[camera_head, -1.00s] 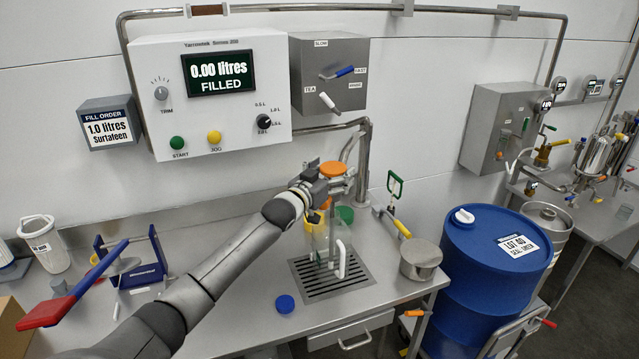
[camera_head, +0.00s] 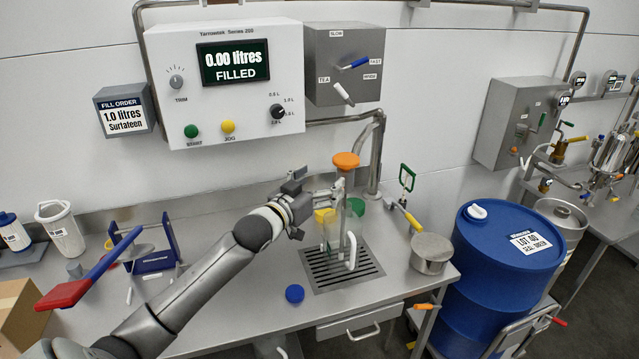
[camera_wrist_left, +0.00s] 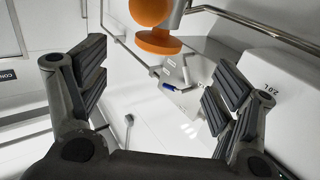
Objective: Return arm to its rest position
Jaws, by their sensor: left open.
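My left arm comes in from the lower left of the head view. Its gripper (camera_head: 302,204) is over the bench, left of the orange-topped filling fixture (camera_head: 346,160) and its metal stem. The jaws are spread apart, and in the left wrist view the gripper (camera_wrist_left: 155,95) has nothing held between its pads. The orange part also shows in the wrist view (camera_wrist_left: 155,38), beyond the fingers and apart from them. A clear container (camera_head: 328,236) stands by the stem, partly hidden. My right gripper is not in view.
The steel bench (camera_head: 225,300) carries a drain grate (camera_head: 343,280), a blue cap (camera_head: 294,293), a steel pot (camera_head: 431,254) and a red-and-blue handled tool (camera_head: 95,275). The control panel (camera_head: 225,110) and valve box (camera_head: 344,88) are above. A blue drum (camera_head: 500,285) stands right.

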